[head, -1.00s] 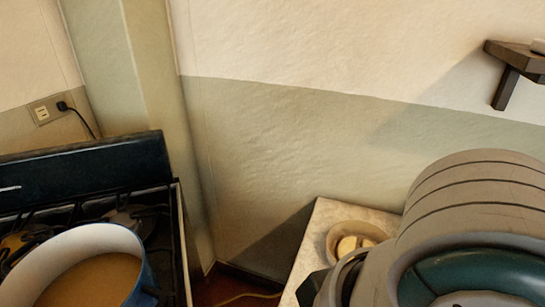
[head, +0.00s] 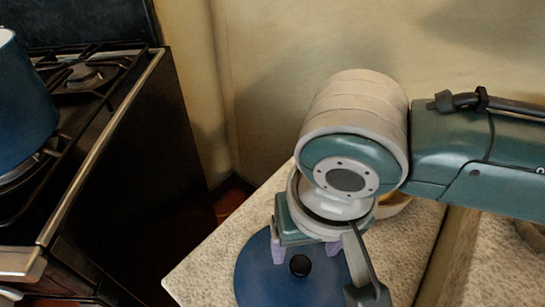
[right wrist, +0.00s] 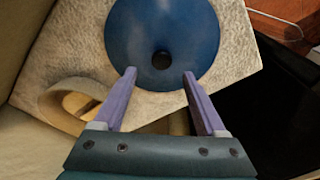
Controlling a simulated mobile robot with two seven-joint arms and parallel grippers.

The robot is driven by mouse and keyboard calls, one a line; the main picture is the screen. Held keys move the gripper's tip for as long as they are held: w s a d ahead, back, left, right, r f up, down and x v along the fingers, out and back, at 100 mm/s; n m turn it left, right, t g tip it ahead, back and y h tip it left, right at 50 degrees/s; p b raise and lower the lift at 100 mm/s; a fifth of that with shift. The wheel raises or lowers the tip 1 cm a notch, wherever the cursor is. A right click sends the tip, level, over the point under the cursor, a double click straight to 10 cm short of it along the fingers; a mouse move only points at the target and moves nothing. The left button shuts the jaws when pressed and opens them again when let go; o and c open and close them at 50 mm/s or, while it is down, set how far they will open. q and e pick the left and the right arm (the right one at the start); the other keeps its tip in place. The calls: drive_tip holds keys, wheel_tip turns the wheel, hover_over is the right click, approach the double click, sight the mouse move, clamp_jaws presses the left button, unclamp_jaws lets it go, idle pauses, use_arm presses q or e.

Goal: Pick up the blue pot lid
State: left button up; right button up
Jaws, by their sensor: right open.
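The blue pot lid (head: 262,276) lies on the pale speckled countertop (head: 205,262), with its round black knob (head: 299,265) facing up. It also shows in the right wrist view (right wrist: 165,25), with the knob (right wrist: 162,60) just beyond and between the fingertips. My right gripper (head: 305,250) is above the lid's edge. In the right wrist view its two purple fingers (right wrist: 159,75) are apart and empty. My arm hides part of the lid in the head view. My left gripper is in no view.
A blue pot (head: 22,105) stands on the black stove (head: 120,110) at left, across a dark gap from the counter. A beige bowl (right wrist: 72,103) sits on the counter near the right gripper. Walls close off the back.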

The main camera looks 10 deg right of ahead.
sight(300, 264)
wheel_tip(300, 264, down, 4)
drive_tip(key=shift+a+f+b, duration=0.15)
drive_tip(key=shift+b, duration=0.65)
drive_tip(key=shift+w+f, duration=0.1)
drive_tip(key=shift+f, duration=0.2)
drive_tip(key=c, duration=0.5)
clamp_jaws()
